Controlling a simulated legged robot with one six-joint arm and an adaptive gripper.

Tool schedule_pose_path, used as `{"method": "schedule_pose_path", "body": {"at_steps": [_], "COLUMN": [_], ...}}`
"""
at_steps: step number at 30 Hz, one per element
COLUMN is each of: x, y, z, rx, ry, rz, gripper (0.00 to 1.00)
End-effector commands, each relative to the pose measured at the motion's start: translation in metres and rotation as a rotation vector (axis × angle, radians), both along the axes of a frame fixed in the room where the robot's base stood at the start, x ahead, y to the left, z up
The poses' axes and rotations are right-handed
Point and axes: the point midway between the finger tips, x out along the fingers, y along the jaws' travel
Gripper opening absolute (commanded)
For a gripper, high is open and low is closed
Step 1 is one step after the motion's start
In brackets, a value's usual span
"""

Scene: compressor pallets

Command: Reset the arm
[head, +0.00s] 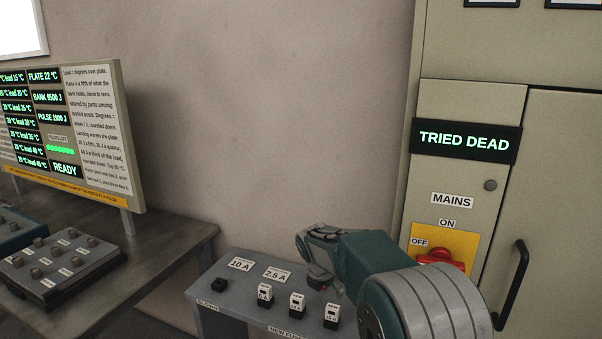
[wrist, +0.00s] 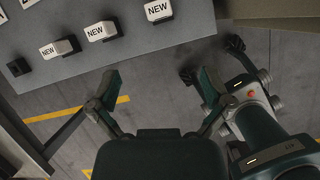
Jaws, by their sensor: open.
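My arm comes in from the lower right of the head view, with my gripper (head: 318,262) over the small grey fuse bench (head: 235,316). In the wrist view my gripper (wrist: 160,88) has its two fingers spread wide apart with nothing between them. It hangs off the bench edge, over the floor.
Several black and white fuses (head: 297,304) stand on the bench near my gripper. At right, a cabinet (head: 450,120) carries a "TRIED DEAD" display (head: 464,141), a red mains switch (head: 440,262) and a black handle (head: 511,287). A table with a display board (head: 97,110) stands left.

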Motion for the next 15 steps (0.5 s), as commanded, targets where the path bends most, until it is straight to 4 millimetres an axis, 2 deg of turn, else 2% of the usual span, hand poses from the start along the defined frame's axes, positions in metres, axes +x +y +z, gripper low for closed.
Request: {"method": "schedule_pose_path", "body": {"at_steps": [8, 15], "x": [-0.040, -0.108], "y": [-0.021, -0.049], "z": [0.045, 0.095], "rx": [0.130, 0.332], "ry": [-0.062, -0.145], "rz": [-0.289, -0.724], "gripper": [0.99, 0.99]}}
